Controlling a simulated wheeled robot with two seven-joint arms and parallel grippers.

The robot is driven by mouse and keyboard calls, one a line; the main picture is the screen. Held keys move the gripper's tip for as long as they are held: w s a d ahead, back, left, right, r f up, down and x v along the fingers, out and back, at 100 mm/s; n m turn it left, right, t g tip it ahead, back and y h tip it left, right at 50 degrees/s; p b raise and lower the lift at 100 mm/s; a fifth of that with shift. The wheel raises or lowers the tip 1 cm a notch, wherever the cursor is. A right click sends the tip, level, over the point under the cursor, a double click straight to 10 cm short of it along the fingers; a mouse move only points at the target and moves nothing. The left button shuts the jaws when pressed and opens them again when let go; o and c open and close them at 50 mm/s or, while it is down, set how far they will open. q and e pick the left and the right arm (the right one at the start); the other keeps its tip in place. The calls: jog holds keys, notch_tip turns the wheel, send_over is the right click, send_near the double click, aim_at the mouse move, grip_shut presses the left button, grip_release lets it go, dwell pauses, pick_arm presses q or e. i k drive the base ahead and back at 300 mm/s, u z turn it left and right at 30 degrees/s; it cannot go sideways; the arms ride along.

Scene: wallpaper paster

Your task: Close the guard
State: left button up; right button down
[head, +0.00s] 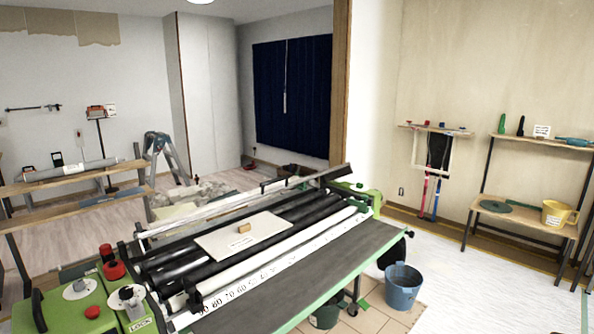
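The pasting machine (330,262) stands in front of me and runs from the lower left to the middle right. Its top is open to view, with black rollers (185,254) and a white printed scale strip (262,273). A long pale bar (215,213) stands raised along the far side; it looks like the guard, but I cannot tell for sure. A white board (225,242) with a small wooden block (244,228) lies across the rollers. The green near end (60,312) carries red knobs and a dial. Neither of my grippers is in view.
A blue bucket (402,287) stands on the floor to the right of the machine. A wooden shelf (75,178) is at the left, a stepladder (165,160) behind. A shelf with a yellow bucket (557,214) is at the right. The white floor at right is clear.

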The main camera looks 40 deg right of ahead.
aim_at(136, 248)
jog(key=z, duration=2.35)
jog(key=i, duration=2.25)
jog(key=u, duration=2.9)
